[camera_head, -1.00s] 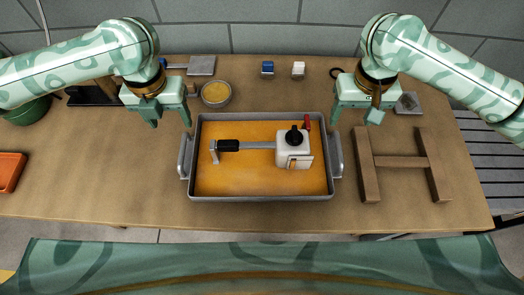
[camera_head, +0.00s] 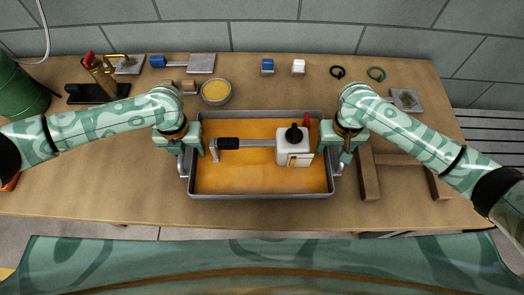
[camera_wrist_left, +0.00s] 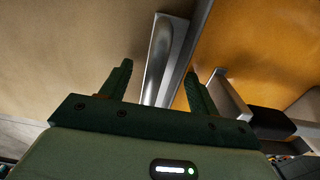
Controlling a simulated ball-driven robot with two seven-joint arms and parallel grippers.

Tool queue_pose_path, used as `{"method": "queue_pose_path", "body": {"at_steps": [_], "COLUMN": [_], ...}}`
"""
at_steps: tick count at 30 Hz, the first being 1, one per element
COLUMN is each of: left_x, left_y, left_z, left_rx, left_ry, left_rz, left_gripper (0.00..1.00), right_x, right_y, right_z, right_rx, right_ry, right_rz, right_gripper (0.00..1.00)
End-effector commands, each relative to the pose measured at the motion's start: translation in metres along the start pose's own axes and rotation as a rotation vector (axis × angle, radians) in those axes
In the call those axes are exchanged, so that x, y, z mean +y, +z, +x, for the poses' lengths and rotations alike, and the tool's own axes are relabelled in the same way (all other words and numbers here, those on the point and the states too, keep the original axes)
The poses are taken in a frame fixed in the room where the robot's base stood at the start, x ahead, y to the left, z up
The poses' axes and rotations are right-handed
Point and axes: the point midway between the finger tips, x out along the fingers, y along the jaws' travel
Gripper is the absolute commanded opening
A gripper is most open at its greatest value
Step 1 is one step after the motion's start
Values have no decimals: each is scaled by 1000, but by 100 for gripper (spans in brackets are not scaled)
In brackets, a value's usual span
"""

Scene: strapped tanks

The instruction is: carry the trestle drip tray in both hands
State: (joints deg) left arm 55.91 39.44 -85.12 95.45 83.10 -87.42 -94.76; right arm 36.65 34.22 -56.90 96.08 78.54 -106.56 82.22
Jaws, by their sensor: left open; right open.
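The drip tray (camera_head: 262,197) is a grey metal tray with an orange-brown floor and a handle on each short side. It stands on the table. My left gripper (camera_head: 197,160) is open at the left handle (camera_head: 182,168). In the left wrist view its fingers (camera_wrist_left: 160,82) lie on either side of the metal handle (camera_wrist_left: 165,50), apart from each other. My right gripper (camera_head: 333,162) is open at the right handle (camera_head: 339,168), which it partly hides. A wooden H-shaped trestle (camera_head: 370,178) lies right of the tray, partly covered by my right arm.
The table front is clear.

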Motion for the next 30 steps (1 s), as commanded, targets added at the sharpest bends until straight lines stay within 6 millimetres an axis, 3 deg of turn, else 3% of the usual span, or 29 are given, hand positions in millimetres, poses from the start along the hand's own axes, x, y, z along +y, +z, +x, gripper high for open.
{"method": "queue_pose_path", "body": {"at_steps": [11,14,18,30], "left_x": [0,0,0,0], "left_y": [0,0,0,1], "left_z": [5,5,5,2], "left_rx": [1,1,0,-3], "left_ry": [0,0,0,-1], "left_rz": [2,1,1,1], "left_gripper": [61,39,0,0], "right_x": [0,0,0,0], "right_y": [0,0,0,-1], "right_z": [5,5,5,2], "right_rx": [1,1,1,4], "right_ry": [0,0,0,-1], "right_rz": [0,0,0,1], "right_gripper": [61,39,0,0]}}
